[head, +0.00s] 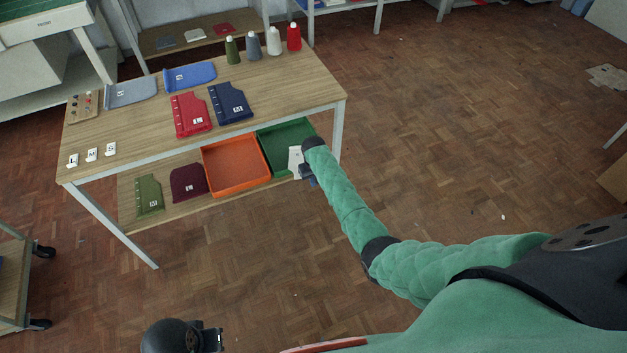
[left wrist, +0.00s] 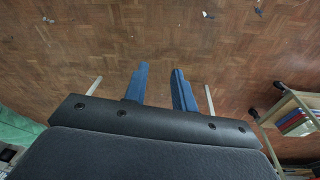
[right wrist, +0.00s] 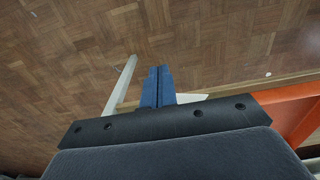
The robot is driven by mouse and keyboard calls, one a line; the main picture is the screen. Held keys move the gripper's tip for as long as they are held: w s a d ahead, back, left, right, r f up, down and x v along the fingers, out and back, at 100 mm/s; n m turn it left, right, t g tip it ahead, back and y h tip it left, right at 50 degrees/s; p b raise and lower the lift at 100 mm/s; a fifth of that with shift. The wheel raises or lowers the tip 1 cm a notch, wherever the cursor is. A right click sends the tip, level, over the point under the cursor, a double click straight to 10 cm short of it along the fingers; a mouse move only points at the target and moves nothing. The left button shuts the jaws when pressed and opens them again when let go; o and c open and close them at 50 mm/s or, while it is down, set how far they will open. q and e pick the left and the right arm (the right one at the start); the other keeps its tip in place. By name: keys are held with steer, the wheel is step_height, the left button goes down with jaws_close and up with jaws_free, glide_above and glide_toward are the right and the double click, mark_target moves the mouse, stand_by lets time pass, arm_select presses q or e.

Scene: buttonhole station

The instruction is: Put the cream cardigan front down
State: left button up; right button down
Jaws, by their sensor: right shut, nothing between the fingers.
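The cream cardigan front (head: 295,160) is a pale piece at the right end of the table's lower shelf, by the near side of the green tray (head: 291,131). My right arm partly hides it, and I cannot tell what it rests on. My right gripper (head: 309,180) is right beside it, shut and empty. In the right wrist view the shut blue fingers (right wrist: 158,72) have a pale edge (right wrist: 192,98) of the cream front showing next to them. My left gripper (left wrist: 160,80) is open and empty over the floor, far from the table.
An orange tray (head: 236,165), a maroon front (head: 188,181) and a green front (head: 149,195) are on the lower shelf. Red (head: 191,115) and navy (head: 230,103) fronts lie on the tabletop (head: 150,130). A table leg (head: 337,135) stands close to my right gripper.

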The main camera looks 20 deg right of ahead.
arm_select(q)
steer(key=shift+w+f, duration=0.15)
steer(key=shift+f, duration=0.05)
arm_select(e)
steer(key=shift+w, duration=0.15)
